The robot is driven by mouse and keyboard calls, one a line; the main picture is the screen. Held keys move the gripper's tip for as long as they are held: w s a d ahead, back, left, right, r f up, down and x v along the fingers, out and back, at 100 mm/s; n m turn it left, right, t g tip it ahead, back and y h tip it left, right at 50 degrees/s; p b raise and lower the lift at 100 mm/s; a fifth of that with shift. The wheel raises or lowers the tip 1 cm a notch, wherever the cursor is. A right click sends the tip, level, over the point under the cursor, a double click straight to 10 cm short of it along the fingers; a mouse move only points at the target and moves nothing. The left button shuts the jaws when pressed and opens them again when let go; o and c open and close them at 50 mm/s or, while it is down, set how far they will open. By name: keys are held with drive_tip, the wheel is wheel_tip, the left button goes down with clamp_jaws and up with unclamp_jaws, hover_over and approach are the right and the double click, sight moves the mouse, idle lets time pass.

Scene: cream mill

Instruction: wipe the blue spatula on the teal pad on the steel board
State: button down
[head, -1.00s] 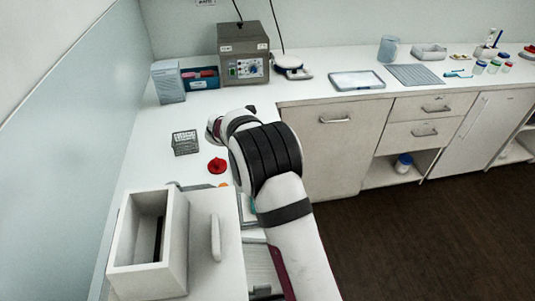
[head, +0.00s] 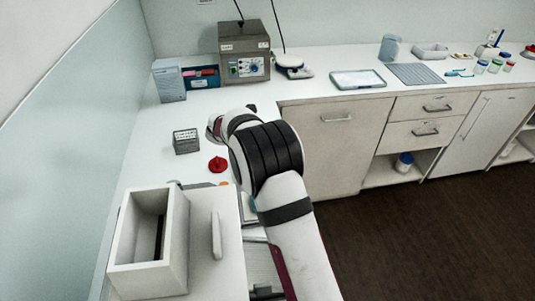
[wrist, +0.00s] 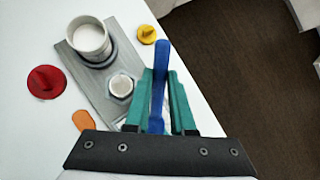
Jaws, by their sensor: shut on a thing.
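The blue spatula (wrist: 159,75) stands up between the two teal fingers of my gripper (wrist: 164,100) in the wrist view, and the gripper is shut on it. The steel board (wrist: 92,75) lies left of the fingers on the white counter. A white jar with pale cream (wrist: 88,38) and a small hexagonal metal cup (wrist: 120,86) are on the board. I cannot tell the teal pad apart from the teal fingers. The spatula's lower end is hidden. In the head view my own arm hides the gripper and most of the board.
A red knobbed piece (wrist: 45,82), a yellow one (wrist: 147,34) and an orange piece (wrist: 83,120) lie around the board. A white open box (head: 150,240) stands at front left in the head view. A dark rack (head: 186,141) is farther back. The counter edge drops to a dark floor.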

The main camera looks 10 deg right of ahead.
drive_tip(key=shift+w+d, duration=0.3)
drive_tip(key=shift+w, duration=0.2)
drive_tip(key=shift+s+a, duration=0.4)
drive_tip(key=shift+s, duration=0.25)
drive_tip(key=shift+r, duration=3)
